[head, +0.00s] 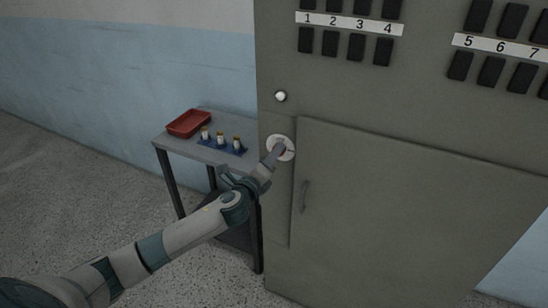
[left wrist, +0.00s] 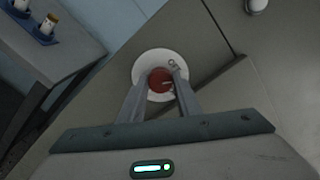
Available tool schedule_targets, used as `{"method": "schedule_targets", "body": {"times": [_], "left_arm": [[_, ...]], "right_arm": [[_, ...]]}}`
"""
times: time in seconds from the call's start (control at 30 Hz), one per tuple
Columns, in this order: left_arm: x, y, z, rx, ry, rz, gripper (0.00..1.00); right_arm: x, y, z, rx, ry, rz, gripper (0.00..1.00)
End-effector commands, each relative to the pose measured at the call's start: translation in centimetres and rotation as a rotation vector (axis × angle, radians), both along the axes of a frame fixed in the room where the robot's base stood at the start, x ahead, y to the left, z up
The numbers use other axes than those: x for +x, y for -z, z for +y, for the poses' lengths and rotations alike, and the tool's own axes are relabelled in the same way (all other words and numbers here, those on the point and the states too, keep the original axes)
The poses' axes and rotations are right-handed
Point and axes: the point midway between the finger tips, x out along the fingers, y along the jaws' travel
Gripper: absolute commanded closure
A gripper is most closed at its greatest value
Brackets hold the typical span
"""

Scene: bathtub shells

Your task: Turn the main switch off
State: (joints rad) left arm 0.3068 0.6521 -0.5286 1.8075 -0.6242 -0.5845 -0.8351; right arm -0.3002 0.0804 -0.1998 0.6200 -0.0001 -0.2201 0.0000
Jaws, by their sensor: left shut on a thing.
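The main switch is a red knob (left wrist: 160,80) on a round white plate (head: 287,153) on the front of the grey cabinet. The plate also shows in the left wrist view (left wrist: 143,66). My left gripper (left wrist: 158,84) is at the switch, with one finger on each side of the red knob, shut on it. In the head view my left gripper (head: 275,152) covers most of the knob. The knob's exact turn angle is hard to make out. My right gripper is not in view.
The grey cabinet (head: 400,220) has a door with a handle (head: 304,196), a white round lamp (head: 280,96) above the switch, and rows of black switches. A small table (head: 180,145) at left holds a red tray (head: 188,123) and a blue holder (head: 212,144) with several small cylinders.

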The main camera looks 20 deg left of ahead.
Motion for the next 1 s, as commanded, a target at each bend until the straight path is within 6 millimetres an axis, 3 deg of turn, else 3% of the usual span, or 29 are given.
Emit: {"method": "schedule_targets", "body": {"times": [0.5,1.0], "left_arm": [[0.00,0.17,0.12,-0.447,-0.002,0.000,0.92],[0.03,0.18,0.14,-0.582,-0.002,-0.001,0.92]], "right_arm": [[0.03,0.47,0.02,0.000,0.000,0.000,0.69],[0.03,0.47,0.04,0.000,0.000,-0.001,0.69]]}}
